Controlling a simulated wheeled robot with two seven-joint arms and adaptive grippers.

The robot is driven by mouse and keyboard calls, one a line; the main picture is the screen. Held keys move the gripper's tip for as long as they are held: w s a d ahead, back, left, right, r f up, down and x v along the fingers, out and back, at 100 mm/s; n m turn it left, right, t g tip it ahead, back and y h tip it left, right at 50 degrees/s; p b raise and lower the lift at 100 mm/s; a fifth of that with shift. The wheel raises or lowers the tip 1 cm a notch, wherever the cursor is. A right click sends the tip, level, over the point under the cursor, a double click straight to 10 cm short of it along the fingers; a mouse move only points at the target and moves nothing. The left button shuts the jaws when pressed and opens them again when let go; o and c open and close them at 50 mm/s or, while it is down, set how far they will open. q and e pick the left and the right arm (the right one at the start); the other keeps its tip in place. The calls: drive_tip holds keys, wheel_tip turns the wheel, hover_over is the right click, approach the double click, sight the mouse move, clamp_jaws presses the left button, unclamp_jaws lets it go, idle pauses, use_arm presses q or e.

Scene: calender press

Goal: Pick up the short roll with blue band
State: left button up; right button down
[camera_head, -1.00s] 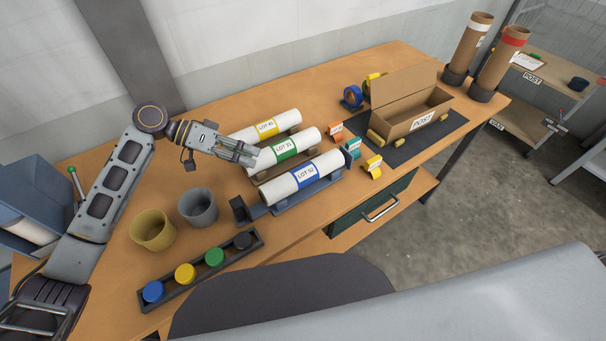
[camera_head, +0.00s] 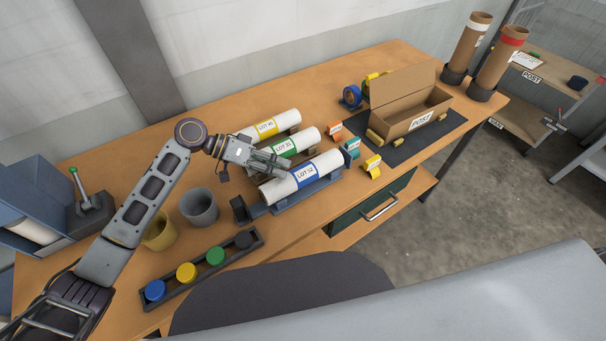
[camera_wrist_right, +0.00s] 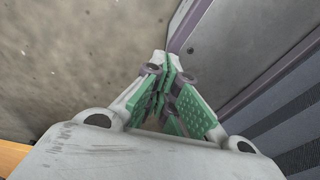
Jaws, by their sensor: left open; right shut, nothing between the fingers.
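The short roll with blue band (camera_head: 327,162) is white, labelled LOT 52, and lies on a grey cradle (camera_head: 300,195) nearest the front of the rolls. The green-banded roll (camera_head: 308,138), LOT 31, and the yellow-banded roll (camera_head: 285,120) lie behind, partly hidden by my left gripper and arm. My right gripper (camera_wrist_right: 166,88) shows in the right wrist view, its green pads shut together with nothing between them.
A yellow cup (camera_head: 160,232) and a grey cup (camera_head: 199,207) stand left of the rolls. A tray (camera_head: 207,270) of coloured caps lies in front.

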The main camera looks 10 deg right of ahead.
sight(293, 173)
use_arm(q)
drive_tip(key=shift+f, duration=0.1)
drive_tip(key=shift+d+f, duration=0.1)
drive_tip(key=shift+d, duration=0.2)
drive_tip(key=p+x, duration=0.1)
drive_tip(key=x, duration=0.2)
drive_tip(key=shift+s+d, duration=0.15)
drive_tip(key=shift+d, duration=0.1)
drive_tip(key=shift+s+d+f, duration=0.1)
drive_tip(key=shift+d+f, duration=0.25)
drive_tip(key=shift+d, duration=0.05)
use_arm(e)
drive_tip(key=shift+a+r, duration=0.5)
drive_tip(key=shift+a, duration=0.2)
use_arm(q)
drive_tip(key=shift+c, duration=0.2)
use_arm(e)
drive_tip(key=shift+w, duration=0.15)
use_arm(q)
drive_tip(key=c, duration=0.8)
use_arm(e)
drive_tip(key=shift+w, duration=0.2)
